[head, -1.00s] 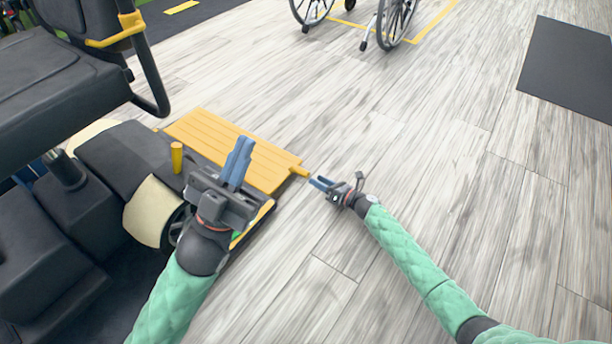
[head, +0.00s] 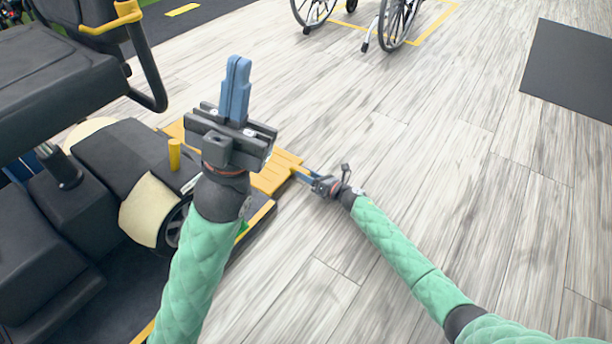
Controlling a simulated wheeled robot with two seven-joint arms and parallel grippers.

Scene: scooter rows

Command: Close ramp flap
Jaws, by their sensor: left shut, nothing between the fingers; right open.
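The yellow ramp flap (head: 273,179) lies low beside the black scooter (head: 125,160), mostly behind my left gripper. A small yellow tab sticks out at its right end. My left gripper (head: 236,88) is shut and empty, its blue fingers pointing up in front of the flap. My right gripper (head: 303,174) is open, its blue fingers at the tab on the flap's right end. Whether the fingers touch the tab I cannot tell.
A yellow post (head: 174,155) stands on the scooter near my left gripper. A wheelchair (head: 395,20) stands at the top on the wood-look floor. A dark mat (head: 570,70) lies at the upper right.

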